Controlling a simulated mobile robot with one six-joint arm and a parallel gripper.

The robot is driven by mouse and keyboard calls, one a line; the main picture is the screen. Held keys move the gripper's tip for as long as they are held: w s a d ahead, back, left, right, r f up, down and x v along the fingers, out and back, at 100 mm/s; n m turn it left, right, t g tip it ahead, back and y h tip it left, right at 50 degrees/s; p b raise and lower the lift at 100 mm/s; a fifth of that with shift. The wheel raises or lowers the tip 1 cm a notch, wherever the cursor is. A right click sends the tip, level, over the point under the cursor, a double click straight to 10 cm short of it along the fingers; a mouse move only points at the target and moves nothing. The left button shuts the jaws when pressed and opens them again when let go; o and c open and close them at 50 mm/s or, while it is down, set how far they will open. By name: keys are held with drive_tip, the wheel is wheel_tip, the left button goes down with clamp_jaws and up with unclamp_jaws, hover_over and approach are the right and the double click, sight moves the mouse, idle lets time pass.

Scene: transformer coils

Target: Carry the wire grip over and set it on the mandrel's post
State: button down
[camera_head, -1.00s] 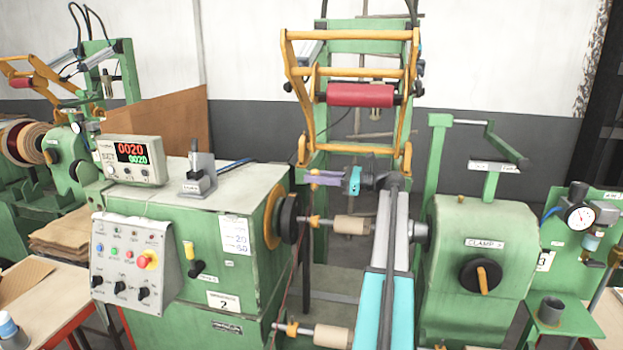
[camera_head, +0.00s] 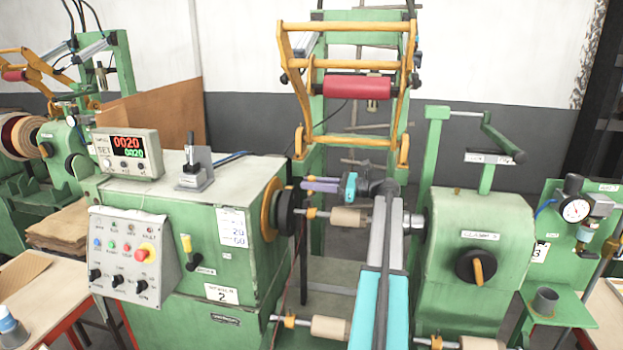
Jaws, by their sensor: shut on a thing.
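My gripper (camera_head: 335,187) reaches in from the right at the end of my arm, above the mandrel. A small lilac piece, which I take to be the wire grip (camera_head: 317,186), is at its left end in the shut jaws; where fingers end and grip begins is too small to tell. The mandrel (camera_head: 347,217) is a tan cylinder lying level between the dark chuck on the left and the right-hand machine, its right end hidden by my arm. A small orange post (camera_head: 311,213) stands on its shaft, left of the cylinder. The lilac piece is a little above the post, apart from it.
The green winding machine (camera_head: 200,240) with its counter box (camera_head: 127,153) is at left. The green tailstock (camera_head: 470,240) is at right. A yellow frame with a red roller (camera_head: 358,87) stands behind. A second tan cylinder (camera_head: 329,328) lies below.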

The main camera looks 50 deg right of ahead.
sight(312, 195)
drive_tip(key=shift+f+b, duration=0.25)
drive_tip(key=shift+b, duration=0.55)
drive_tip(key=shift+s+b, duration=0.1)
drive_tip(key=shift+b, duration=0.65)
idle(0.6)
drive_tip(key=shift+f+b, duration=1.8)
drive_tip(key=shift+b, duration=0.05)
idle(1.0)
